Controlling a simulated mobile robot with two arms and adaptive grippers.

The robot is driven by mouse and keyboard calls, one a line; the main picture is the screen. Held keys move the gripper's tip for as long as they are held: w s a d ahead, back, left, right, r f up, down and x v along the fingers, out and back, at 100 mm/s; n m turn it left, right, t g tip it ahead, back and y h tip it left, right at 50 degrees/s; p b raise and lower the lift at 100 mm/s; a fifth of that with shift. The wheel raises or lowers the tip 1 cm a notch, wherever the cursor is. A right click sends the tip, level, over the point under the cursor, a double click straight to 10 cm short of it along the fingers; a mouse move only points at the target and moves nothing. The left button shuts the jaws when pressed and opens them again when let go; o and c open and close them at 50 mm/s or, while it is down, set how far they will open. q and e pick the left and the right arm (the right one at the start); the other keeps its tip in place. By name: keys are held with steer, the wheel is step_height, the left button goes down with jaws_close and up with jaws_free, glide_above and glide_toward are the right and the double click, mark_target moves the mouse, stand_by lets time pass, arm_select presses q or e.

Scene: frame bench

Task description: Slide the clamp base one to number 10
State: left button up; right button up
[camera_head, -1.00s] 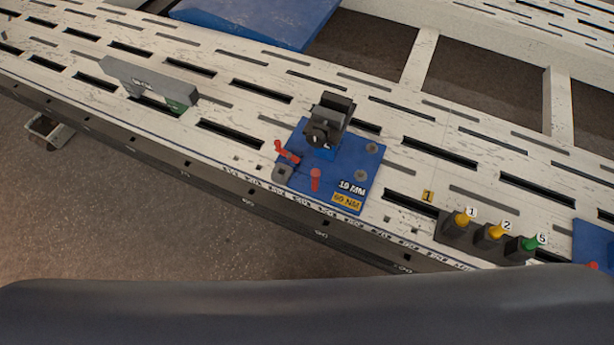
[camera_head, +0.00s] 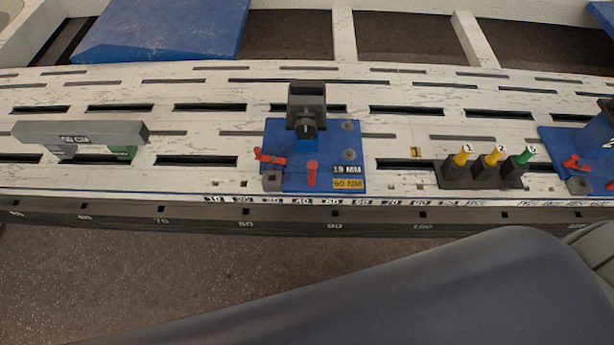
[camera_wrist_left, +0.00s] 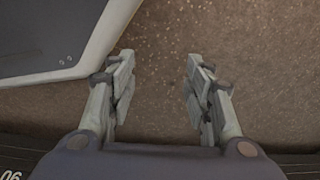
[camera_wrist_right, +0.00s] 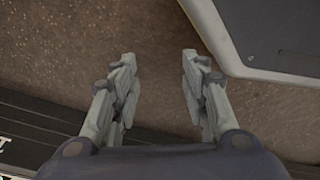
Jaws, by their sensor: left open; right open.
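A blue clamp base (camera_head: 331,134) with a dark clamp block (camera_head: 306,108), red levers and a "19 MM / 60 NM" label sits on the slotted white bench (camera_head: 200,135) in the head view. A row of printed numbers (camera_head: 300,200) runs along the bench's front edge, with 10 at its left end. The base's left edge is to the right of the 10. A yellow "1" tag (camera_head: 416,152) lies to its right. My left gripper (camera_wrist_left: 158,95) and right gripper (camera_wrist_right: 160,92) are open and empty above the brown floor, away from the base. Neither shows in the head view.
A second blue clamp base (camera_head: 560,143) is partly in view at the right. A dark rack (camera_head: 482,176) with two yellow-topped tools and a green-topped one stands between the bases. A grey bar (camera_head: 80,132) stands at left. The bench between bar and base is clear.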

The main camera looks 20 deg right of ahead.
steer(key=w+a+r+b, duration=0.2)
steer(key=w+b, duration=0.3)
steer(key=t+y+b, duration=0.3)
steer(key=t+b, duration=0.9)
steer(key=t, duration=0.4)
glide_toward(314, 174)
steer(key=w, duration=0.4)
steer(key=w+a+b, duration=0.1)
steer(key=w, duration=0.2)
steer(key=w+a, duration=0.1)
steer(key=w, duration=0.2)
steer(key=shift+w+r+b, duration=0.15)
steer(key=shift+w+b, duration=0.05)
steer(key=shift+b, duration=0.1)
arm_select(q)
steer(key=w+d+r+t+h, duration=0.1)
steer(key=w+d+r+t, duration=0.1)
steer(key=w+r+t, duration=0.4)
steer(key=w+d+r+t+h, duration=0.2)
steer(key=w+r+t, duration=0.4)
steer(key=w+r, duration=1)
steer(key=shift+w+d+r, duration=0.4)
steer(key=shift+d+r, duration=0.45)
steer(key=shift+r, duration=2.85)
arm_select(e)
steer(key=shift+w, duration=0.35)
